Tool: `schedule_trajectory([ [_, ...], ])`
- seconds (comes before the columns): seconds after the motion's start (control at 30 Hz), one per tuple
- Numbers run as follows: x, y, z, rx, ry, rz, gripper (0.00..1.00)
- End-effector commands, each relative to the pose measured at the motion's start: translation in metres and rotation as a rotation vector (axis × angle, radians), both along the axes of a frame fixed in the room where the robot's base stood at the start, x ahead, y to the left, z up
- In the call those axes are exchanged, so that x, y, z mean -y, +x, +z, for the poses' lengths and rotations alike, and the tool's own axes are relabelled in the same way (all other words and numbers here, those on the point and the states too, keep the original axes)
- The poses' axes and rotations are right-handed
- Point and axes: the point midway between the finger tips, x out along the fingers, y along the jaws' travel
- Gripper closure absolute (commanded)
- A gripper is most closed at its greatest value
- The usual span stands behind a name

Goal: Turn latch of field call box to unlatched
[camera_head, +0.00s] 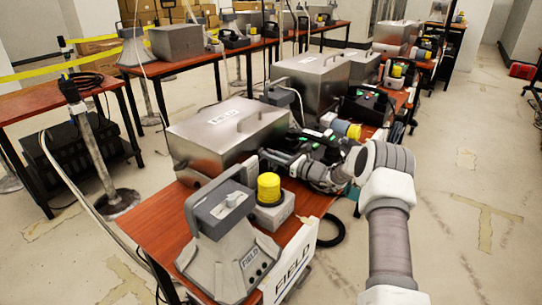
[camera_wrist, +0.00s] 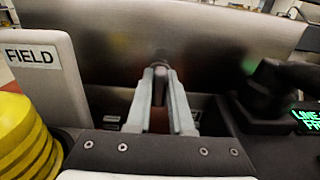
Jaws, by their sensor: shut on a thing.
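The field call box (camera_head: 225,143) is a brushed metal case with a top handle and a FIELD label, on the red-brown table. In the wrist view its metal front (camera_wrist: 100,55) fills the background. My gripper (camera_wrist: 161,72) reaches level to this front, its two pale fingers shut on a small dark latch (camera_wrist: 160,55). The fingers hide most of the latch, so its turn angle cannot be read. In the head view my wrist and the clutter around it hide the contact.
A yellow ribbed cylinder (camera_head: 268,187) on a grey base stands close to my gripper. It also shows in the wrist view (camera_wrist: 20,135), beside a grey FIELD panel (camera_wrist: 40,85). A dark knob (camera_wrist: 268,88) is close on the right. A grey phone unit (camera_head: 220,240) stands in front.

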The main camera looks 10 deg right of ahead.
Motion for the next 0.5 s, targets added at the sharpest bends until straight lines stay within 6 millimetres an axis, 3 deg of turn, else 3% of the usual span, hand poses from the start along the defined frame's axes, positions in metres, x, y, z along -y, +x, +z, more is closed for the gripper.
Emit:
schedule_trajectory([
  [0.5, 0.0013, 0.0001, 0.0005, -0.095, 0.095, -0.001, 1.00],
])
